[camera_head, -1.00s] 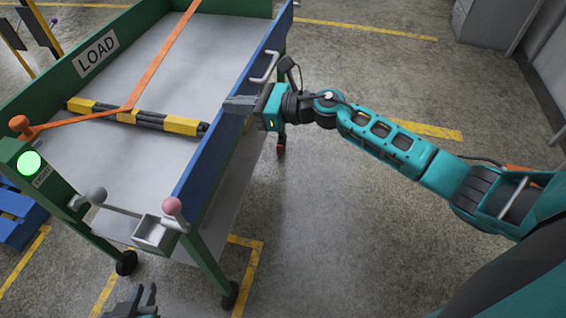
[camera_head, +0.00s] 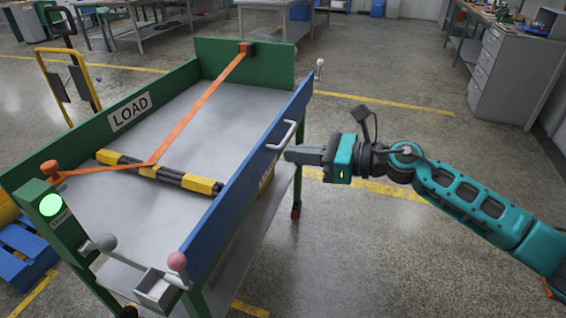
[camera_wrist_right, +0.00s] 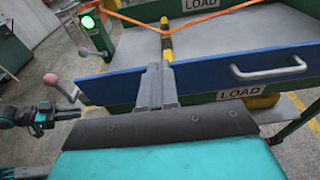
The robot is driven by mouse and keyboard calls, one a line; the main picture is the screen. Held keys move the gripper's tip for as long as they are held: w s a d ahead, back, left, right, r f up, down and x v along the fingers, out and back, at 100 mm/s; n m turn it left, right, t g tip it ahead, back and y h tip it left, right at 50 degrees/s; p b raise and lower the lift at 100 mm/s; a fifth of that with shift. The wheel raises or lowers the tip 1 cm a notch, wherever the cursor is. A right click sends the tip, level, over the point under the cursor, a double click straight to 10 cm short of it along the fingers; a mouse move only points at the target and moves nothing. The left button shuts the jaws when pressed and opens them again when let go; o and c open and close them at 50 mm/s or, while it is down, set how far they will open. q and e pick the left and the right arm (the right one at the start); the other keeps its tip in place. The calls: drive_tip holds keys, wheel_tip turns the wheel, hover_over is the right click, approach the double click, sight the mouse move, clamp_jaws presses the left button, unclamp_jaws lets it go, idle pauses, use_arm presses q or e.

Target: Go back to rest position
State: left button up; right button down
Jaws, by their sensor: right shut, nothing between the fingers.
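My right gripper (camera_head: 290,154) is shut and empty. In the head view it is just right of the cart's blue side panel (camera_head: 235,185), below and beside the panel's metal handle (camera_head: 283,135). In the right wrist view its grey fingers (camera_wrist_right: 156,72) lie together, pointing at the blue panel (camera_wrist_right: 115,86), with the handle (camera_wrist_right: 268,70) to the right. My left gripper (camera_wrist_right: 72,106) shows only in the right wrist view, at the left, with its fingers apart and nothing seen between them.
The green cart (camera_head: 95,130) holds a yellow-black bar bundle (camera_head: 160,173) under an orange strap (camera_head: 200,106). A lit green lamp (camera_head: 48,205) and a pink-knobbed lever (camera_head: 177,262) are at its near end. Floor right of the cart is clear; a grey cabinet (camera_head: 495,70) stands farther back.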

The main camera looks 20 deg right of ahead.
drive_tip(key=s+f+n+t+h+p, duration=0.1)
drive_tip(key=s+f+n+h+p, duration=0.1)
drive_tip(key=s+f+n+h, duration=0.9)
drive_tip(key=s+a+f+n, duration=0.1)
drive_tip(key=s+f+n, duration=0.8)
drive_tip(key=n, duration=0.8)
wheel_tip(320, 180, down, 3)
drive_tip(key=shift+s+f, duration=0.2)
drive_tip(key=shift+s, duration=0.1)
